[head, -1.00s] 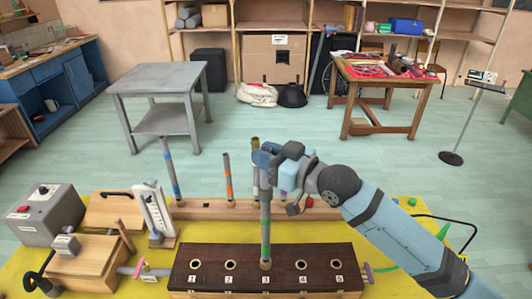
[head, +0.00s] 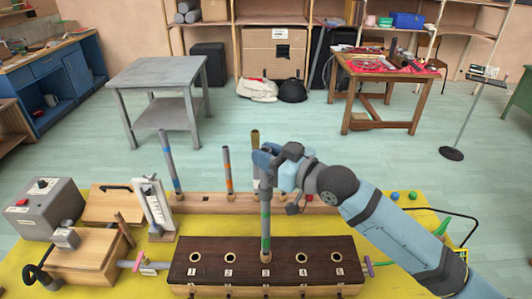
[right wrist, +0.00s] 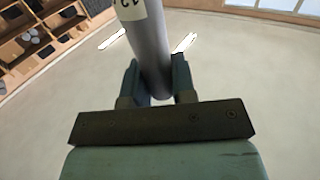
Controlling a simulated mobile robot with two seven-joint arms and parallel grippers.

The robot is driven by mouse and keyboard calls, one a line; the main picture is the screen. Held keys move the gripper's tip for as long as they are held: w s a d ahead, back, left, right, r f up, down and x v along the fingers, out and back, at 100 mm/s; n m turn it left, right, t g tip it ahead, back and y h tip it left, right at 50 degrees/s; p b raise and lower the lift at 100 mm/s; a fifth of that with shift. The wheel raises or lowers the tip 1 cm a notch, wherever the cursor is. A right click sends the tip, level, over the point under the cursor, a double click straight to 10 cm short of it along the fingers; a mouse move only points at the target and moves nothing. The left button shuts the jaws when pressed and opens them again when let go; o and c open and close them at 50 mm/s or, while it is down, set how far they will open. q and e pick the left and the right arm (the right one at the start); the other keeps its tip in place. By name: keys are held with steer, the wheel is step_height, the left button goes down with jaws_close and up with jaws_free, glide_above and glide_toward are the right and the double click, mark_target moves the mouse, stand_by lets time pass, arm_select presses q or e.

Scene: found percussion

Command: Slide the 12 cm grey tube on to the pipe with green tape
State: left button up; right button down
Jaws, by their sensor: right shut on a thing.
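The pipe with green tape (head: 265,232) stands upright in the hole marked 3 of the dark block (head: 215,273). My right gripper (head: 266,160) is over it, in line with the pipe in the head view. It is shut on the grey tube (right wrist: 149,50), which shows a cream label with printed digits in the right wrist view. In the head view the gripper mostly hides the tube, and I cannot tell whether the tube's lower end is around the pipe or just above it. My left gripper is not in view.
Behind the block, a wooden rail (head: 205,203) carries upright pipes with blue tape (head: 172,165) and orange tape (head: 228,172). An olive-topped pipe (head: 255,138) stands close behind my gripper. A white gauge stand (head: 153,207) and grey box (head: 42,207) are at left.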

steer(key=shift+f, duration=0.1)
steer(key=c, duration=0.9)
jaws_free()
steer(key=shift+o, duration=0.2)
steer(key=b+v, duration=0.3)
steer(key=v, duration=1)
steer(key=shift+s+d, duration=0.25)
steer(key=shift+d, duration=0.1)
steer(key=s+d+f+m+t+h+p, duration=0.1)
steer(key=s+f+m+h, duration=0.15)
steer(key=f, duration=0.75)
steer(key=s+d+f+m+t+h+p, duration=0.1)
steer(key=d+f+m+t+h, duration=0.15)
steer(key=f, duration=0.65)
steer(key=s+d+f+m+g+h, duration=0.1)
steer(key=s+d+f+h, duration=0.1)
steer(key=s+f, duration=0.5)
steer(key=s+d+f+m+g+h+p, duration=0.1)
steer(key=s+d+f+g+h, duration=0.1)
steer(key=s+f, duration=0.6)
step_height(320, 180, down, 3)
steer(key=shift+s+d+f+m+h, duration=0.25)
steer(key=shift+d+m+h, duration=0.2)
steer(key=shift+h, duration=0.75)
